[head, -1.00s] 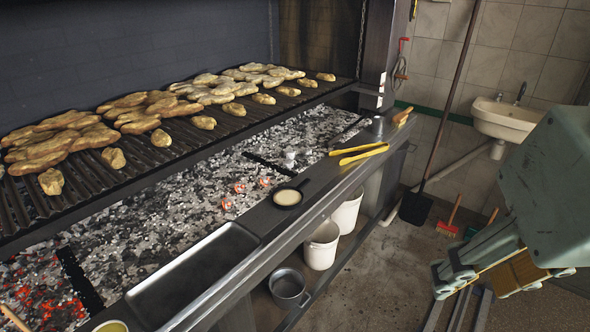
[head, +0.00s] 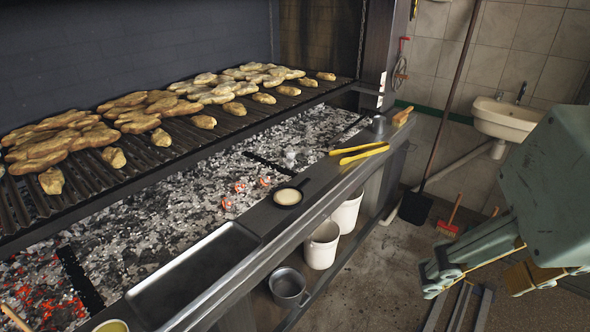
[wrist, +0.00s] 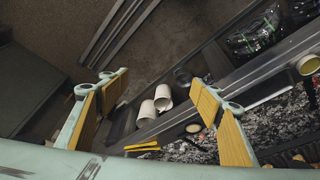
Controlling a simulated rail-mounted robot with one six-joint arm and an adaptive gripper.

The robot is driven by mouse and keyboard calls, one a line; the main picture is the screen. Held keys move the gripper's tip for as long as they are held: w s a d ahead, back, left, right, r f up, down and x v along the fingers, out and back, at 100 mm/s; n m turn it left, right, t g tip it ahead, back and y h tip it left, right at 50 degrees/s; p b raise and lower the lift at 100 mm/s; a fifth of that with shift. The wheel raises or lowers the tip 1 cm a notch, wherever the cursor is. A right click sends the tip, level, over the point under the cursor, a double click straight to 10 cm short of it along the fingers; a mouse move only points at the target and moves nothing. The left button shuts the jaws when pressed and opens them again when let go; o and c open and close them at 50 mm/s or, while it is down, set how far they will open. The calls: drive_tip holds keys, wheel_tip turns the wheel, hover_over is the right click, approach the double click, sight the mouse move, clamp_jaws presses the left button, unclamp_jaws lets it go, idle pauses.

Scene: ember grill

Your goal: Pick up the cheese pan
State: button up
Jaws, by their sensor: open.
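The cheese pan (head: 287,197) is a small black pan with pale cheese in it. It sits on the grill's front ledge in the head view, its short handle pointing up and right. In the wrist view the pan (wrist: 194,128) is small and far off, seen between the fingers and close to the right one. My gripper (wrist: 150,92) is open and empty, with yellow pads on pale green fingers. In the head view my gripper (head: 482,282) hangs over the floor at the right, well apart from the pan and ledge.
Yellow-handled tongs (head: 360,154) lie on the ledge beyond the pan. A sunken metal tray (head: 195,275) is nearer. White buckets (head: 322,246) and a metal pot (head: 288,287) stand on the shelf below. Glowing coals (head: 240,187) lie behind the ledge. The floor (head: 365,265) between ledge and gripper is clear.

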drive_tip(key=o, duration=0.6)
